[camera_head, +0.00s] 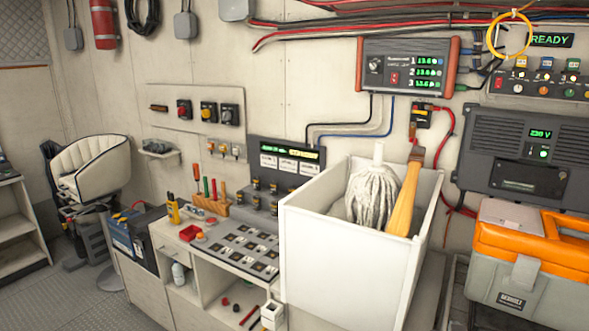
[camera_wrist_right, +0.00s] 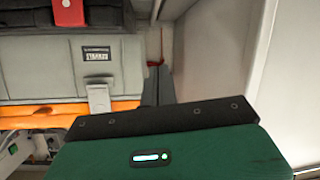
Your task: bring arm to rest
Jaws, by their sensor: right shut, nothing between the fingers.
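My right gripper (camera_wrist_right: 158,72) shows in the right wrist view as dark fingers, closed together with nothing between them. They stick out beyond the black-edged green housing (camera_wrist_right: 175,148), which is mine and fills the lower part of that view. The wrist picture looks upside down. The grey and orange toolbox (camera_wrist_right: 60,75) lies beyond the fingers to the left; I cannot tell the distance. Neither of my arms is clearly seen in the head view, and my left gripper is out of view.
A white open bin (camera_head: 345,260) holds a mop head (camera_head: 372,195) and a wooden-handled tool (camera_head: 404,200). The toolbox (camera_head: 520,262) stands at right below a power unit (camera_head: 515,150). A workbench with a switch panel (camera_head: 240,250) runs left. Floor (camera_head: 60,295) is clear at lower left.

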